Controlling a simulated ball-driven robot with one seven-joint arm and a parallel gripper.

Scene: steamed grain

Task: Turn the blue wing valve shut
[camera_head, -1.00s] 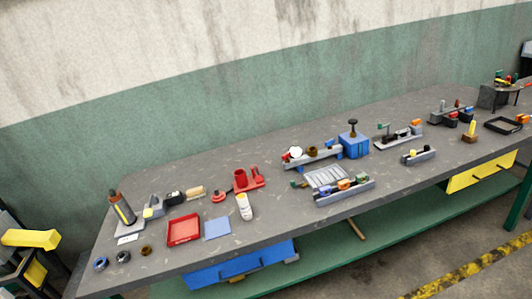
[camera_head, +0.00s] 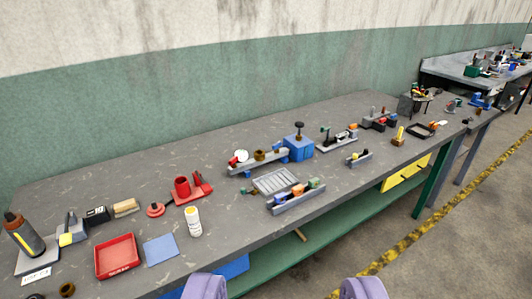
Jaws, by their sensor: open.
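My gripper (camera_head: 284,290) shows as two purple fingers at the bottom edge, wide apart and empty. They are in front of the bench, nearer to me than anything on it. I cannot clearly make out a blue wing valve. A blue box (camera_head: 298,149) with a dark knob on top stands toward the middle of the bench. Beside it on the left is a grey fixture (camera_head: 252,166) with a round white gauge, a brass-coloured part and a small blue part. On the far bench at the right is a small blue item (camera_head: 482,102), too small to identify.
The long grey workbench (camera_head: 110,187) also holds a red tray (camera_head: 117,257), a white bottle (camera_head: 194,222), a red fixture (camera_head: 184,189) and a rack of coloured parts (camera_head: 297,199). A yellow drawer (camera_head: 407,174) is under the bench. Open floor lies at the lower right.

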